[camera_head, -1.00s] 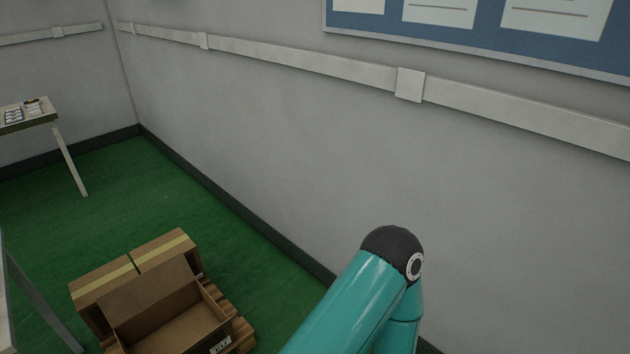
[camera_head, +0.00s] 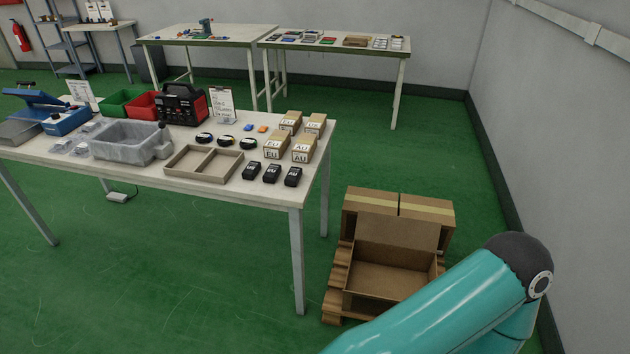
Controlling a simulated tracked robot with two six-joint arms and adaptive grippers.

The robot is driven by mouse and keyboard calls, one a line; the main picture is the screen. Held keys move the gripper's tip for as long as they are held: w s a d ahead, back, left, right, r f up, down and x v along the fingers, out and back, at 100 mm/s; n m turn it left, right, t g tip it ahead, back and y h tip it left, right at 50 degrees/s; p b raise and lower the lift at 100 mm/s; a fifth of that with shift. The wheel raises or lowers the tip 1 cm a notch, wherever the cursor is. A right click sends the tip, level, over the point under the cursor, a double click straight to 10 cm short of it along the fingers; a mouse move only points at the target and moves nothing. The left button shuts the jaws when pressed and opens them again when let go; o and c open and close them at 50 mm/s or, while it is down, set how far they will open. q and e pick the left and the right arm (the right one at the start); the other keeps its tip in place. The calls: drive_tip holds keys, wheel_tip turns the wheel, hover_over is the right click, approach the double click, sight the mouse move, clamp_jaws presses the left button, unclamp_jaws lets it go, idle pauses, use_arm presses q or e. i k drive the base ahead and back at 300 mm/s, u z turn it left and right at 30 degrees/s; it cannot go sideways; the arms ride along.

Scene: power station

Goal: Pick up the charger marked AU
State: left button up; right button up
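Three black chargers stand in a row at the front right of the near table (camera_head: 150,178): a left one (camera_head: 252,171), a middle one (camera_head: 272,173) and a right one (camera_head: 293,177). Each has small white lettering on its front. The right one seems to read AU, but the letters are too small to be sure. Behind them are small cardboard boxes; a front one (camera_head: 303,149) is marked AU and another (camera_head: 277,146) EU. Neither gripper is in view; only a teal link of my arm shows at lower right.
A two-compartment tray (camera_head: 204,164) sits left of the chargers, with a grey bin (camera_head: 125,143) beyond it. An open cardboard box (camera_head: 393,275) lies on a pallet on the floor, right of the table.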

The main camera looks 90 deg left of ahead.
sight(293, 178)
drive_tip(key=z, duration=0.65)
drive_tip(key=i, duration=0.15)
drive_tip(key=u, duration=2.35)
drive_tip(key=i, duration=0.3)
drive_tip(key=u, duration=1.75)
drive_tip(key=k, duration=0.6)
drive_tip(key=u, duration=0.45)
drive_tip(key=i, duration=1.7)
drive_tip(key=z, duration=0.5)
